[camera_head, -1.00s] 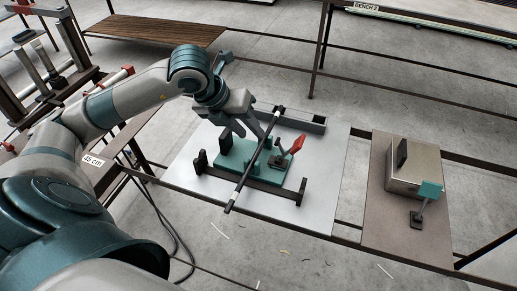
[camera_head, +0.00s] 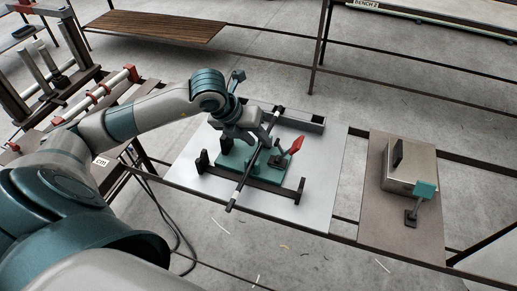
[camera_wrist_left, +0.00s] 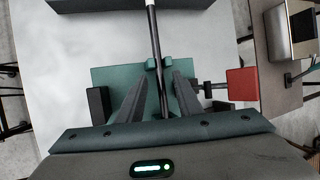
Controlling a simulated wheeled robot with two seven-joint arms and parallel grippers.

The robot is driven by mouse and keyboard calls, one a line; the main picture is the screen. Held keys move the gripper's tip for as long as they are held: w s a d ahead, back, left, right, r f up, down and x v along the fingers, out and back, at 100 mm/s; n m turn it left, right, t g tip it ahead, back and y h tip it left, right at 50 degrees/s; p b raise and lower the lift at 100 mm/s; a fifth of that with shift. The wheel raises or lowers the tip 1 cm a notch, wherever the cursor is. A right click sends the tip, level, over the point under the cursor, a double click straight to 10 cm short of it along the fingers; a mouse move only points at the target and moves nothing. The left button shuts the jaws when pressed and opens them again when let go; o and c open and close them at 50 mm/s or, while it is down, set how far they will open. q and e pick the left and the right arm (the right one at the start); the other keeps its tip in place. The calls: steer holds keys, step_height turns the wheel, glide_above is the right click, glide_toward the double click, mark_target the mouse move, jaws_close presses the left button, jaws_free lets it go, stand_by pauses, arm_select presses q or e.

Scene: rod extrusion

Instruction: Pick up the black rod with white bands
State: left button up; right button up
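The black rod with white bands (camera_head: 240,187) lies slantwise across a teal fixture (camera_head: 229,160) on a light grey plate. Its near end sticks out past a black bar at the front. My left gripper (camera_head: 257,138) is over the fixture at the rod's upper half. In the left wrist view the rod (camera_wrist_left: 155,35) runs between the two fingers (camera_wrist_left: 161,80), with a gap on each side. The fingers are open and hold nothing. The gripper body hides the rod's lower part there. My right gripper is not in view.
A red-handled clamp (camera_head: 296,146) stands right of the rod, close to the right finger in the wrist view, where its red part shows (camera_wrist_left: 242,84). A metal box (camera_head: 400,175) with a teal-tipped lever stands on the brown board at right.

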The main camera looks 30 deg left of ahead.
arm_select(q)
steer(key=shift+c, duration=0.3)
jaws_close()
steer(key=shift+r, duration=0.1)
steer(key=shift+r+b, duration=0.35)
steer(key=shift+r, duration=0.1)
steer(key=d+r+b, duration=0.1)
steer(key=d+r, duration=0.2)
steer(key=d+r+b, duration=0.1)
steer(key=d+r, duration=0.2)
steer(key=d, duration=0.1)
steer(key=d+r+b, duration=0.2)
steer(key=d+r, duration=0.1)
steer(key=shift+d, duration=0.2)
steer(key=shift+s+d+r, duration=0.1)
steer(key=shift+d+r, duration=0.35)
steer(key=shift+d, duration=0.2)
